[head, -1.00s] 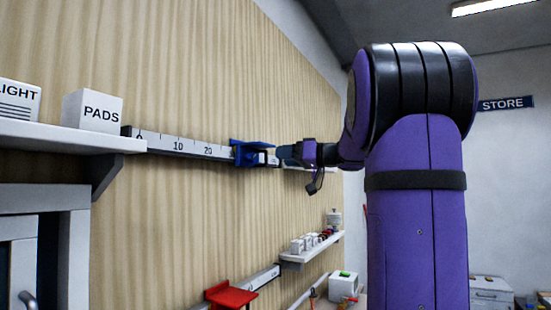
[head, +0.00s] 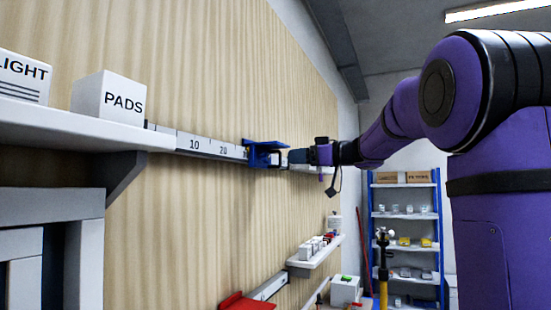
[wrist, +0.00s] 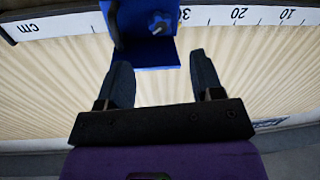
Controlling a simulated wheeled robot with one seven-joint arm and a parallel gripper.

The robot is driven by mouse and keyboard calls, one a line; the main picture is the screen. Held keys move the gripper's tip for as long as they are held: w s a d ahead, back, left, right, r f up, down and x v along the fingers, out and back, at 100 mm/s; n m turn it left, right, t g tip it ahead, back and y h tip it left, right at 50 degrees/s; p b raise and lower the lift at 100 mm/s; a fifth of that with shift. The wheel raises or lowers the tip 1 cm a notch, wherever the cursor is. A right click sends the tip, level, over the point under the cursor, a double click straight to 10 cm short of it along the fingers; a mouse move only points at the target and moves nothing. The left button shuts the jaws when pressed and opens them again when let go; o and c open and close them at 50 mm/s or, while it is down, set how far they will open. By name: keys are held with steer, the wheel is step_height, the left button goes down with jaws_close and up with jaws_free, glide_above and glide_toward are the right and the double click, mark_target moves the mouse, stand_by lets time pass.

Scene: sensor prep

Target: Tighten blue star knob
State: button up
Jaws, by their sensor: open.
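The blue star knob (wrist: 160,22) sits on a blue bracket (wrist: 160,52) that rides on the scale rail, at the top of the wrist view. The bracket also shows in the head view (head: 263,153); the knob cannot be made out there. My gripper (wrist: 160,65) is open and empty, its two dark fingers apart and pointing toward the bracket. The knob lies ahead of the gap between the fingers, apart from them. In the head view my gripper (head: 297,156) is just right of the bracket; whether it touches is unclear.
The scale rail (head: 190,143) runs along the wooden wall. A shelf (head: 80,127) with a PADS box (head: 108,98) is at left. Below are a red bracket (head: 247,303) and a small shelf of items (head: 314,262). A blue rack (head: 442,240) stands at right.

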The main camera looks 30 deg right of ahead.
mark_target(269, 157)
steer(key=x, duration=0.8)
steer(key=shift+w, duration=0.1)
steer(key=shift+c, duration=0.3)
steer(key=c, duration=0.8)
steer(key=shift+m, duration=2.3)
steer(key=shift+c, duration=0.2)
steer(key=o, duration=0.9)
